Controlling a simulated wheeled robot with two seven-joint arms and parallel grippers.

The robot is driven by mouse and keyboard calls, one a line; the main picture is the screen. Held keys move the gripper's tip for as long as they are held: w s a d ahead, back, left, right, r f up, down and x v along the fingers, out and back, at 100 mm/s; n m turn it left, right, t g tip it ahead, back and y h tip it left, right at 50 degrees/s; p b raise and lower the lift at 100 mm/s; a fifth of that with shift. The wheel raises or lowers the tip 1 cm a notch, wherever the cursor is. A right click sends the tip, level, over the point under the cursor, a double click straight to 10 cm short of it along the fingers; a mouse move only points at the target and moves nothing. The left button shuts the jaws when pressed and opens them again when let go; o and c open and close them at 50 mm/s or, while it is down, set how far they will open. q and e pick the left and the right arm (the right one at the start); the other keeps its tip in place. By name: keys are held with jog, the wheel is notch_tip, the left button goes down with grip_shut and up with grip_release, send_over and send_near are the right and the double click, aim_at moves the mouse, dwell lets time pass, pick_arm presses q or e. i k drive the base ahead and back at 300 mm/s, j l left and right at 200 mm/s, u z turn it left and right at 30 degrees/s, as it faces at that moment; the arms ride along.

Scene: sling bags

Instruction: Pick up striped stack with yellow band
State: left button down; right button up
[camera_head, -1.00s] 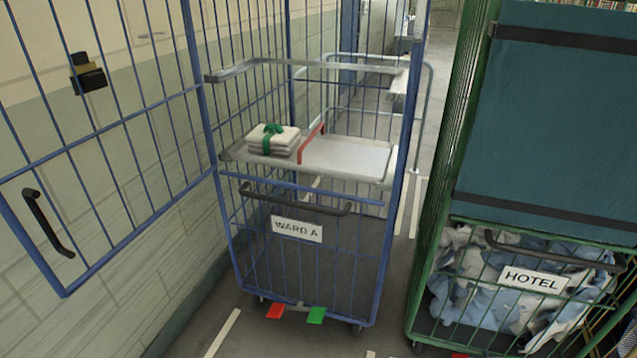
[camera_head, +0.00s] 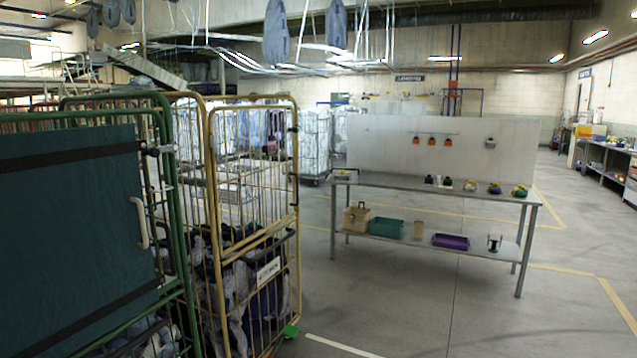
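I cannot make out a striped stack with a yellow band in the head view. Pale, folded-looking linen (camera_head: 238,180) shows behind the bars of a yellow cage trolley (camera_head: 297,200), too unclear to tell stripes or a band. Neither of my grippers is in view.
A green cage trolley with a dark teal cover (camera_head: 75,230) stands at the near left, beside the yellow one. A metal workbench (camera_head: 450,187) with small items and a lower shelf stands at centre right. The floor (camera_head: 420,295) in front of it is clear.

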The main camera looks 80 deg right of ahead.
aim_at(341, 177)
jog(key=z, duration=2.7)
jog(key=i+l+z, duration=0.1)
jog(key=i+z, duration=0.15)
jog(key=i, duration=0.45)
jog(key=i+z, duration=0.25)
jog(key=i, duration=0.45)
jog(key=i+j+z, duration=0.25)
jog(key=i, duration=0.45)
jog(key=i+u, duration=0.1)
jog(key=i, duration=0.65)
jog(key=i+l+u, duration=0.15)
jog(key=i, duration=0.6)
jog(key=i+l+u, duration=0.1)
jog(key=i, duration=0.6)
jog(key=i+j+u, duration=0.2)
jog(key=i+u, duration=0.15)
jog(key=i, duration=0.4)
jog(key=i+u, duration=0.35)
jog(key=i, duration=0.45)
jog(key=i+l+u, duration=0.3)
jog(key=i, duration=0.45)
jog(key=i+j+u, duration=0.15)
jog(key=i+u, duration=0.85)
jog(key=i+l+u, duration=0.25)
jog(key=u, duration=0.25)
jog(key=i+j+u, duration=0.25)
jog(key=i, duration=0.35)
jog(key=i+u, duration=0.2)
jog(key=i, duration=0.4)
